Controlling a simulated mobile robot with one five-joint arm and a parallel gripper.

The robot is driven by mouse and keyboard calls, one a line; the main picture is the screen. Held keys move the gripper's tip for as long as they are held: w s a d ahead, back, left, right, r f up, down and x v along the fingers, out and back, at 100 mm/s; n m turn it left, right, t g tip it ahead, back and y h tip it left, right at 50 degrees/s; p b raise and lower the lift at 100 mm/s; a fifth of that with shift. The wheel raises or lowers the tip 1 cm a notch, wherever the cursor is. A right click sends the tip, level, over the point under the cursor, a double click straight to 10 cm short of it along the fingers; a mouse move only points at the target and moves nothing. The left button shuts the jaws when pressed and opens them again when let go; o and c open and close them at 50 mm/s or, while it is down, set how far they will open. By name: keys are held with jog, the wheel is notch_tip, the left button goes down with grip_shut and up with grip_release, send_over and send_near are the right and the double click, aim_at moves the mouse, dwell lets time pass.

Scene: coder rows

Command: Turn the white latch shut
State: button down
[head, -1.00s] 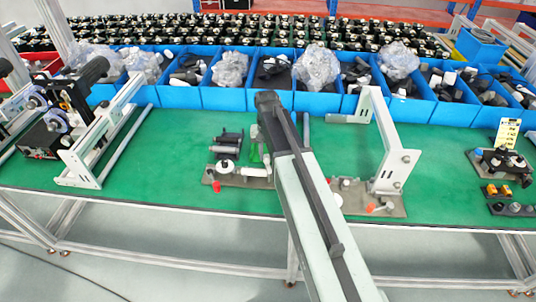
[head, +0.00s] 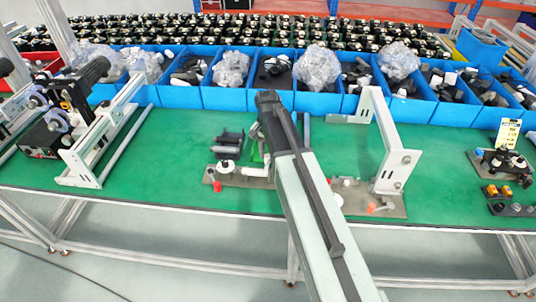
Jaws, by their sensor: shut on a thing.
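My arm rises from the bottom right to its dark upper end over the green bench (head: 140,180). My gripper's fingertips cannot be made out; the arm covers that spot. Just left of the arm stands a small fixture on a grey plate (head: 236,182), with a dark block (head: 229,141), a red-orange tip (head: 217,187) and a round white part (head: 226,167). A short white bar (head: 254,172) lies beside it, close to the arm. I cannot tell which of these white parts is the latch. Part of the fixture is hidden behind the arm.
A second plate right of my arm carries a white bracket (head: 388,150) and an orange-red tip (head: 371,207). Blue bins (head: 222,97) line the back. A white frame (head: 85,160) and black device stand left. Bare green bench lies between the frame and the fixture.

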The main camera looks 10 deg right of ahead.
jog(key=shift+w, duration=0.1)
jog(key=c, duration=1.2)
grip_release()
notch_tip(320, 180, up, 8)
jog(key=p, duration=0.8)
jog(key=shift+f, duration=0.15)
